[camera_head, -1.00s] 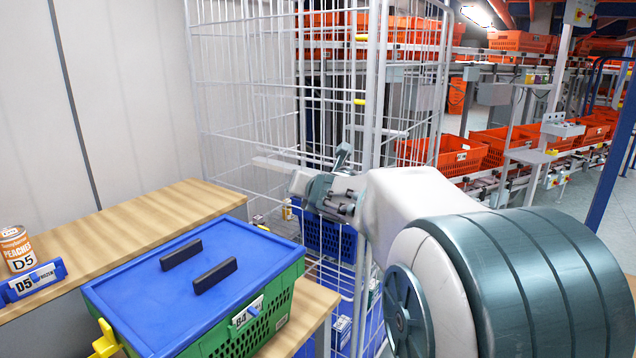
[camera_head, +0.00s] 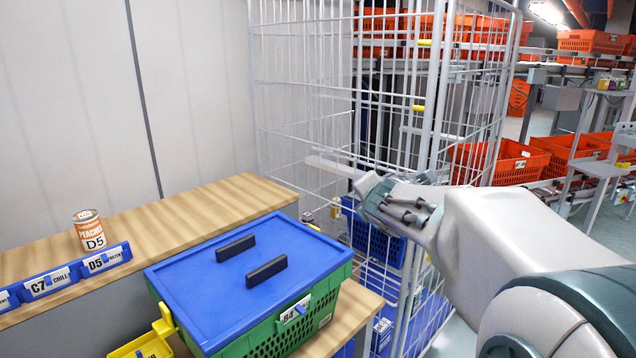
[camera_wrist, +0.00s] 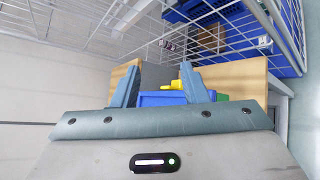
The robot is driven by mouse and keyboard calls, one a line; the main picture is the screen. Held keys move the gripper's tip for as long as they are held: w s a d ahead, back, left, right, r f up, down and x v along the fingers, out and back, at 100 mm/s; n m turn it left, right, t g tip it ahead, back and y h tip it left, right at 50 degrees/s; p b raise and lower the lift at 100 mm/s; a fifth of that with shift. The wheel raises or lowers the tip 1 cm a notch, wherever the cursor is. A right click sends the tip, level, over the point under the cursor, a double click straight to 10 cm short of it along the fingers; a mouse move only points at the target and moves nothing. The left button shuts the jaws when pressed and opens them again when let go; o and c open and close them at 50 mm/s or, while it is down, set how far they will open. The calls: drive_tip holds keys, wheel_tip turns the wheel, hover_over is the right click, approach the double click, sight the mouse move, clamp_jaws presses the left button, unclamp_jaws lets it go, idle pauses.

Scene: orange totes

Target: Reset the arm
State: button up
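My gripper (camera_head: 368,186) is at the end of my arm, in front of the white wire cage in the head view. Its fingertips are hard to make out there. In the wrist view my gripper (camera_wrist: 160,68) has its two blue-grey fingers spread apart, with nothing between them. The blue lid of a box shows beyond the fingers, at a distance. My arm reaches in from the lower right of the head view.
A green box with a blue lid (camera_head: 300,248) stands on a wooden surface, beside a yellow bin (camera_head: 140,346). A peach can (camera_head: 89,232) stands on the wooden shelf (camera_head: 190,215). The wire cage (camera_head: 300,100) holds blue totes. Orange totes (camera_head: 500,160) fill racks behind.

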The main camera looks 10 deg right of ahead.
drive_tip(key=s+a+f+m+g+y+p, duration=0.1)
drive_tip(key=s+a+f+m+g, duration=0.1)
drive_tip(key=s+m, duration=0.5)
drive_tip(key=s+a+f+m+g+p, duration=0.1)
drive_tip(key=s+a+f+m+g, duration=0.2)
drive_tip(key=s+f+m, duration=0.3)
drive_tip(key=s+a+f+m+g+y+p, duration=0.1)
drive_tip(key=s+a+f+m+g+p, duration=0.1)
drive_tip(key=s+m, duration=0.8)
drive_tip(key=s+a+f+g, duration=0.1)
drive_tip(key=s+f+g, duration=0.1)
drive_tip(key=s+g, duration=0.1)
drive_tip(key=shift+s+a+y, duration=0.15)
drive_tip(key=shift+s+y, duration=0.15)
drive_tip(key=shift+s, duration=0.55)
